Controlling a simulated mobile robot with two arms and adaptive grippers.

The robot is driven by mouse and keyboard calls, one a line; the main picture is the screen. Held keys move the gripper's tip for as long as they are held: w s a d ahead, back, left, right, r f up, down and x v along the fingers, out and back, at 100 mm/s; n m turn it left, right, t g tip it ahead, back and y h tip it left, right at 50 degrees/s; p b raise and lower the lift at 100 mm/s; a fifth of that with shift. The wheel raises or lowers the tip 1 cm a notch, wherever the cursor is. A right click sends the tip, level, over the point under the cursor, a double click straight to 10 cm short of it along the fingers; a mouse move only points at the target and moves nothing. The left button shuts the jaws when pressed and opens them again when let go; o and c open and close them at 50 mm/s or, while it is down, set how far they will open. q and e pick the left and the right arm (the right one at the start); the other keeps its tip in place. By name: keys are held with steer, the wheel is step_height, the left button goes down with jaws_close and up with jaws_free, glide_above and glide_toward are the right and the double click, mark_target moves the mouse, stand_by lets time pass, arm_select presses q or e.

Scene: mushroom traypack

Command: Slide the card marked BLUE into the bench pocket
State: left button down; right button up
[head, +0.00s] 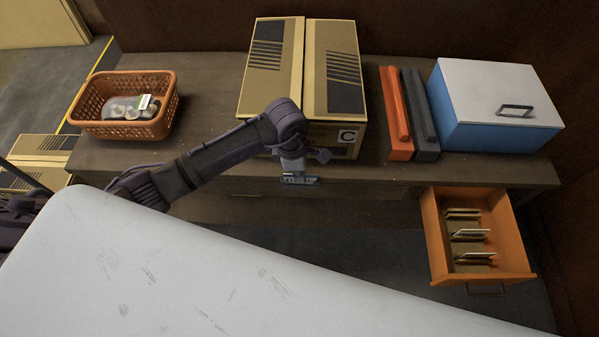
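Several cards stand in slots inside the open orange drawer (432,240) at the right. Pale card edges (470,233) show there, but I cannot read any marking, so I cannot tell which one is BLUE. I cannot make out the bench pocket. My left gripper (300,179) hangs at the bench's front edge, in front of the cardboard box marked C, well to the left of the drawer. Its fingers are small and seen from above, so I cannot tell whether they are open or hold anything. My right gripper is not in view.
The bench (215,105) carries an orange basket (125,84) with a mushroom pack, the cardboard box (285,95), an orange bar (397,120), a dark bar (419,115) and a blue box with a white lid (495,135). Bare bench top lies between basket and cardboard box.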

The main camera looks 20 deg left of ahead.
arm_select(q)
steer(key=c, duration=1.2)
jaws_free()
steer(key=shift+c, duration=0.2)
